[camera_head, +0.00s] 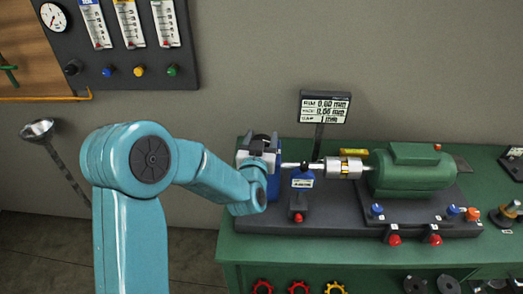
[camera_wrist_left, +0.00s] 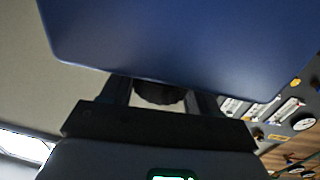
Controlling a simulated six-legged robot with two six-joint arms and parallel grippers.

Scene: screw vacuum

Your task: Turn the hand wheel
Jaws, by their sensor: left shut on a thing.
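My left gripper (camera_head: 261,145) reaches in from the left to the left end of the machine on the green bench. In the left wrist view my gripper's fingers (camera_wrist_left: 160,98) stand on either side of a dark, ribbed round part, the hand wheel (camera_wrist_left: 158,90), and are shut on it. The wheel is mostly hidden by the fingers and by a large blue body (camera_wrist_left: 185,40). In the head view the blue body (camera_head: 275,183) is partly covered by my gripper and forearm. My right gripper is in neither view.
A green motor (camera_head: 412,170) with a metal coupling (camera_head: 343,167) lies to the right on a dark base. A small display (camera_head: 324,107) stands behind it. A gauge panel (camera_head: 120,75) hangs on the wall at upper left.

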